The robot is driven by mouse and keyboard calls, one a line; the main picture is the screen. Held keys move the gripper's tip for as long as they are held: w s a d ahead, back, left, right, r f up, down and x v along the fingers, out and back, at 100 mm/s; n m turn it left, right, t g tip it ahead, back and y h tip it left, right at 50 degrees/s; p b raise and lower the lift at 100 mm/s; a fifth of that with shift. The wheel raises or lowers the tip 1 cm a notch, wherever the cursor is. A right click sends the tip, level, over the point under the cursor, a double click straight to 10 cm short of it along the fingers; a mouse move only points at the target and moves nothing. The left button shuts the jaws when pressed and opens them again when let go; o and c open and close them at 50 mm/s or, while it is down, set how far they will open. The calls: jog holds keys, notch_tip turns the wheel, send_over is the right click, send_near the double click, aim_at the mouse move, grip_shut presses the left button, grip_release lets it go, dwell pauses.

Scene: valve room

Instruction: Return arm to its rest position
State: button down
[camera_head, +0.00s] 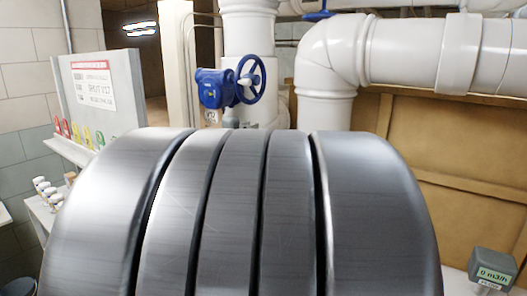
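My gripper is not in view. A large grey ribbed metal part, which looks like a link of my own arm close to the camera, fills the lower middle of the head view. It hides the floor and whatever lies behind it, so I cannot tell the pose of the rest of the arm.
A blue valve with a handwheel (250,79) sits on white pipes (333,58) behind. A sign board (102,92) with a shelf of coloured tags (78,131) stands left. Small white-topped items (46,190) sit on a table below. A meter reading "0 m3/h" (493,268) is at lower right.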

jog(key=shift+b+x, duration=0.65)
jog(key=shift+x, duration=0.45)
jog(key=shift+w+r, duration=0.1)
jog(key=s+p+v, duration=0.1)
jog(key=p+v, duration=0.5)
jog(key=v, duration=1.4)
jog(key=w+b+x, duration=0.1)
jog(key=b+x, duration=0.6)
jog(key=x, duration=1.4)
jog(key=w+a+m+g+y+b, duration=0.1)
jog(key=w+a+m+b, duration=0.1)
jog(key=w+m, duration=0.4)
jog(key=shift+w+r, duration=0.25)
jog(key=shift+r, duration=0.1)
